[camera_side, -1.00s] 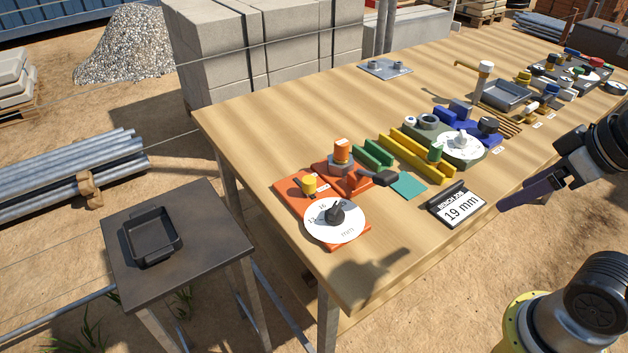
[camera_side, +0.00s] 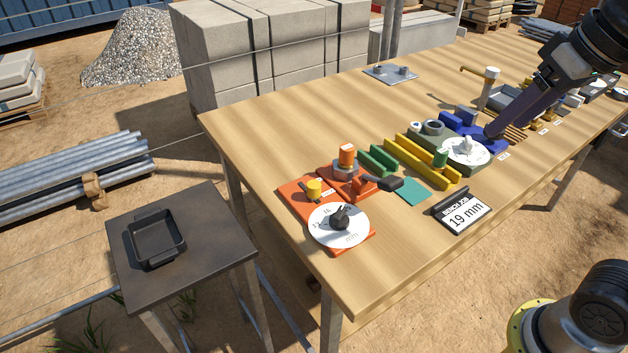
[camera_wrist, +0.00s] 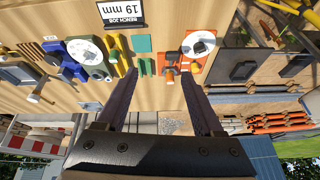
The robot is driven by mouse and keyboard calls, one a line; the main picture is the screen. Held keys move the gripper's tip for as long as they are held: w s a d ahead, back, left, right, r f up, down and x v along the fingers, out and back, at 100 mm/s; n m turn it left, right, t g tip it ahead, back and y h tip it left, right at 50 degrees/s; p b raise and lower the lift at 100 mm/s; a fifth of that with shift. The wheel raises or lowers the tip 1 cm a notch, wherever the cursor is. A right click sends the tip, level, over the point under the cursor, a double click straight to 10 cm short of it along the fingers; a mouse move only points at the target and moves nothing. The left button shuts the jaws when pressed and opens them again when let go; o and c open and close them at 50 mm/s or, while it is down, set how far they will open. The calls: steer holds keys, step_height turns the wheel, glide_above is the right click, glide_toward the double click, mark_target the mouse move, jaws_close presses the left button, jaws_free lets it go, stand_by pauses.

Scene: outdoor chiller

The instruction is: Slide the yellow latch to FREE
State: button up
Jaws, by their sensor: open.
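A short yellow knob (camera_side: 314,188), which may be the latch, stands on the orange fixture (camera_side: 288,197) at the near left of the table. A small white label lies beside it; I cannot read the latch's position. In the wrist view the orange fixture (camera_wrist: 171,61) lies by the right fingertip. My gripper (camera_side: 491,133) is in front of the blue block at the right of the green fixture in the side view, well away from the yellow knob. In the wrist view my gripper (camera_wrist: 155,72) is open, its two purple fingers wide apart with nothing held.
A white dial (camera_side: 339,225) with a black pointer sits on the orange fixture. Green rails (camera_side: 377,161), yellow rails (camera_side: 425,160) and a "19 mm" sign (camera_side: 465,213) stand nearby. A black tray (camera_side: 157,238) is on a side stand.

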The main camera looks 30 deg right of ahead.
steer(key=w+a+r+g, duration=0.1)
steer(key=w+r, duration=0.1)
steer(key=w, duration=0.3)
steer(key=w+a+r, duration=0.2)
steer(key=w, duration=0.3)
steer(key=n+g, duration=0.1)
steer(key=g, duration=0.3)
glide_above(314, 184)
step_height(314, 184, down, 16)
step_height(314, 184, down, 13)
steer(key=shift+f, duration=0.1)
jaws_close()
